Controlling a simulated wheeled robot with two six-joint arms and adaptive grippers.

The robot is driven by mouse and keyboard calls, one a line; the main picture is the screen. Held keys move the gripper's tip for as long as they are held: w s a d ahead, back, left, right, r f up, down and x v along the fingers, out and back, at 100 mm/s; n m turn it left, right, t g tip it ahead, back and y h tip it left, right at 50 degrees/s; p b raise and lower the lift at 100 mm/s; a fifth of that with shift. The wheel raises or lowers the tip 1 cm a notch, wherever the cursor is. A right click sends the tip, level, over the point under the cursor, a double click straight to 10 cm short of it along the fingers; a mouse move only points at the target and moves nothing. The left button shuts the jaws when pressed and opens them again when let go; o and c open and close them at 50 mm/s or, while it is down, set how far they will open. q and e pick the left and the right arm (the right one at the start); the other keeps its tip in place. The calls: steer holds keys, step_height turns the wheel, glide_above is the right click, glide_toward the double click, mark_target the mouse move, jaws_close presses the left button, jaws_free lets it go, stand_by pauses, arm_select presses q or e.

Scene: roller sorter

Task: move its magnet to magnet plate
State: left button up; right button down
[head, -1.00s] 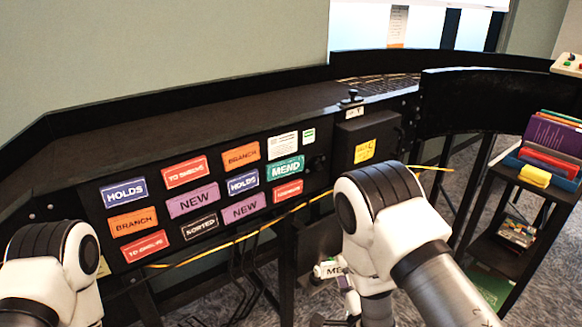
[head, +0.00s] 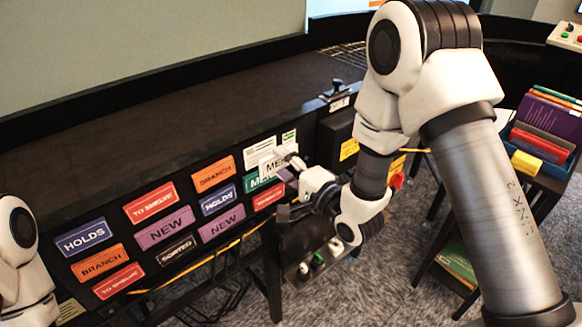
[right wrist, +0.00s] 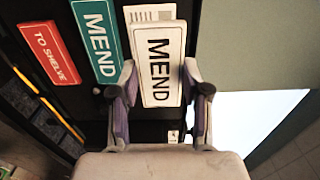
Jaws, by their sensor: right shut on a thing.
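My right gripper (head: 294,163) is shut on a white magnet (head: 274,164) with black MEND lettering. In the right wrist view the white MEND magnet (right wrist: 160,66) stands between the two fingers of the gripper (right wrist: 158,90). It is in front of the black magnet plate (head: 132,232) on the sorter's side, overlapping the teal MEND magnet (head: 250,183), which also shows in the right wrist view (right wrist: 97,38). I cannot tell whether the held magnet touches the plate. My left gripper is out of view; only part of its arm shows at the left edge.
Rows of coloured magnets, such as HOLDS (head: 83,238) and BRANCH (head: 213,175), cover the plate left of the held magnet. A white text label (head: 259,150) sits just above it. A cart with a blue bin (head: 559,165) of books stands at the right.

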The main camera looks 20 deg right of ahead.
steer(key=shift+w+a+r, duration=0.15)
steer(key=shift+w+a, duration=0.25)
steer(key=shift+w, duration=0.2)
steer(key=shift+x, duration=1.6)
steer(key=shift+w, duration=0.1)
steer(key=shift+c, duration=2.3)
jaws_free()
